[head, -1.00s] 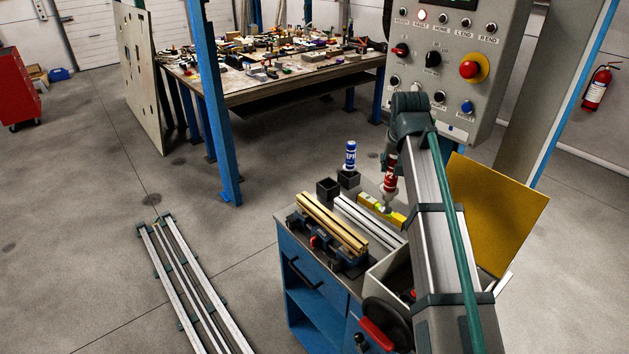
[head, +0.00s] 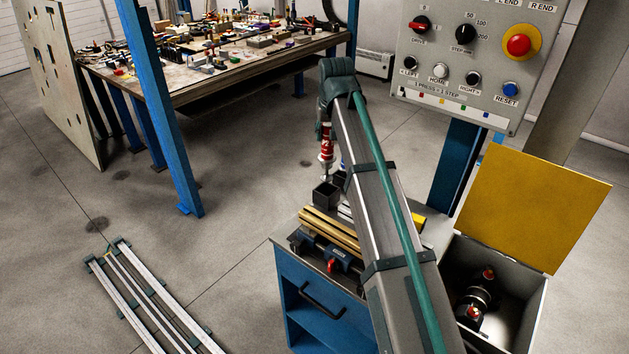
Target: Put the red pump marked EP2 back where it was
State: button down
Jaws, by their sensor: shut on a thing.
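My gripper (head: 324,132) is shut on a red pump (head: 326,147) with white bands and holds it upright; its marking is too small to read surely. The pump's pale lower tip is just above an open dark square holder (head: 325,196) on the blue cabinet's top. I cannot tell whether the tip is exactly centred over the opening. A second dark holder (head: 340,179) with a blue pump (head: 343,165) stands just right of and behind it, mostly hidden by my arm. The fingertips are small and partly hidden.
Gold and silver rails lie in a vise (head: 332,258) in front of the holders. A yellow level (head: 419,221) is partly behind my arm. An open grey box (head: 520,310) with a yellow lid (head: 533,208) is at right, below the control panel (head: 466,55).

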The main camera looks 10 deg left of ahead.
aim_at(328, 159)
jog(key=f+p, duration=0.1)
jog(key=f, duration=0.3)
jog(key=shift+s+d+f+p, duration=0.1)
jog(key=shift+d+f+p, duration=0.1)
jog(key=shift+f+p, duration=0.15)
jog(key=shift+a+f+p, duration=0.1)
jog(key=shift+f+p, duration=0.6)
jog(key=shift+f, duration=1.65)
jog(key=shift+f+b, duration=0.3)
jog(key=shift+f, duration=0.35)
jog(key=c, duration=0.7)
grip_release()
jog(key=shift+r, duration=0.1)
